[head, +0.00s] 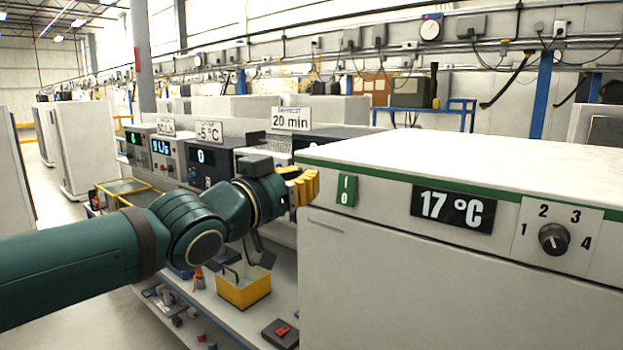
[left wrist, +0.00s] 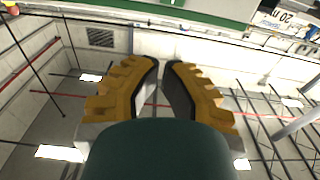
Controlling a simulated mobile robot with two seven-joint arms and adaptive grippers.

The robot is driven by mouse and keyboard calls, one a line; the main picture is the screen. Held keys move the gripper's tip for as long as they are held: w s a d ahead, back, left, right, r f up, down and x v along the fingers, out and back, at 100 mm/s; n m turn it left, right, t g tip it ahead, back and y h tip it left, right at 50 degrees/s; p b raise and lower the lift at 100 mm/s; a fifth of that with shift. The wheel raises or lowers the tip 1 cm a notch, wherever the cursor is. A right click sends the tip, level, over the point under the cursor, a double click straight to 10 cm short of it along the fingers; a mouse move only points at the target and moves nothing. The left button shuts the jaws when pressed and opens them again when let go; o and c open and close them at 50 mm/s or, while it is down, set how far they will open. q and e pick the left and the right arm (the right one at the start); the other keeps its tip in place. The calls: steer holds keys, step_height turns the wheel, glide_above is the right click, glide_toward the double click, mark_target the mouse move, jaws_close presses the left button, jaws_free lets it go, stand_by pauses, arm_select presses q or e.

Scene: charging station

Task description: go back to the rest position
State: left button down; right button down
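My left gripper (head: 308,186) has yellow ribbed fingers and stands in front of the left end of the green-striped front panel of the white cabinet (head: 400,262), close to the green I/O switch (head: 346,190). Whether it touches the panel I cannot tell. In the left wrist view the two fingers of my left gripper (left wrist: 162,66) lean together with a narrow gap at the tips and a wider one nearer the palm. Nothing is held between them. My right gripper is in neither view.
The cabinet shows a 17 °C display (head: 452,209) and a dial (head: 554,238). Left of it are devices under a "20 min" sign (head: 291,119). A yellow bin (head: 244,289) sits on the lower shelf, with a black box with a red button (head: 280,333). Open floor lies at the left.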

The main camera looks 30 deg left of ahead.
arm_select(q)
steer(key=shift+s, duration=0.1)
stand_by(0.5)
steer(key=w+d+f+g+h+b, duration=0.1)
steer(key=w+d+f+g, duration=0.2)
steer(key=f, duration=0.5)
steer(key=w+d+f+g+b, duration=0.1)
steer(key=w+d+f, duration=0.3)
steer(key=f, duration=0.5)
steer(key=w+d+f+g+b, duration=0.1)
steer(key=d+f+g, duration=0.15)
steer(key=f, duration=0.85)
steer(key=w+d+f+g, duration=0.2)
steer(key=d+f, duration=0.1)
steer(key=f, duration=0.7)
steer(key=s+d+f+n+g+b, duration=0.1)
steer(key=s+d+f+g, duration=0.1)
steer(key=s+f, duration=0.4)
steer(key=s+d+f+n+g, duration=0.1)
steer(key=s+d+f+g, duration=0.2)
steer(key=f, duration=1.1)
steer(key=s+d+f+n+g+h+b, duration=0.1)
steer(key=s+d+f+g, duration=0.1)
steer(key=s+f, duration=0.7)
steer(key=shift+d+f+g+b, duration=0.4)
steer(key=shift+f+g, duration=0.25)
steer(key=shift+f, duration=0.25)
